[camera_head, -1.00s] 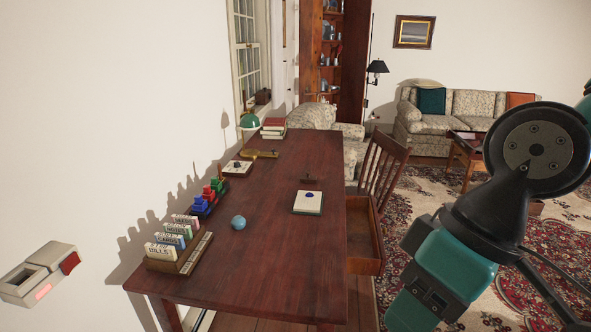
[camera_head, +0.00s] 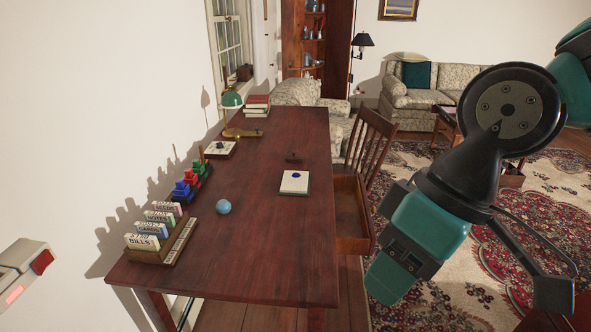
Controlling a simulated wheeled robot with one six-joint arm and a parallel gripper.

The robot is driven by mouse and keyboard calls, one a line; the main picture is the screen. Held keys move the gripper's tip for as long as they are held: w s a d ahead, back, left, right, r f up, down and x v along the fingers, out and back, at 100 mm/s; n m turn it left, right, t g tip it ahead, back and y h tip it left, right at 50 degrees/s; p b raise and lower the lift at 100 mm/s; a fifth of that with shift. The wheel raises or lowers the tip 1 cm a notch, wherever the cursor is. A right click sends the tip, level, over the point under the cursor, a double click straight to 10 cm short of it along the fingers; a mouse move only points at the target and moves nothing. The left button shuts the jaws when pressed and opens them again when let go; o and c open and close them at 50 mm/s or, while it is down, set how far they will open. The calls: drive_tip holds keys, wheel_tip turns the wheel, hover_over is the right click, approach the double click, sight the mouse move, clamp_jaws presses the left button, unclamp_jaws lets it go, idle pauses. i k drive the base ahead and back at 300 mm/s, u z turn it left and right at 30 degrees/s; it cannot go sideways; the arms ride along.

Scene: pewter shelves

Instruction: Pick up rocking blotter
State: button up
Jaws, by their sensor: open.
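The rocking blotter seems to be the small dark brown piece (camera_head: 293,157) on the far right half of the desk, just behind a pale square pad; it is too small to make out in detail. My gripper (camera_head: 470,286) hangs at the right, beside the desk and above the rug, well apart from the blotter. It is open and nothing shows in it.
The dark wooden desk (camera_head: 265,240) has an open drawer (camera_head: 352,222) and a chair (camera_head: 372,142) on its right. A pale pad (camera_head: 294,183), a blue ball (camera_head: 223,206), a card holder (camera_head: 152,256) and a green lamp (camera_head: 231,100) stand on it. The desk's right front is clear.

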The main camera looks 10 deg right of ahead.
sight(292, 158)
drive_tip(key=z, duration=1.2)
drive_tip(key=i, duration=2.65)
drive_tip(key=u, duration=1.25)
drive_tip(key=i, duration=0.45)
drive_tip(key=u, duration=1.9)
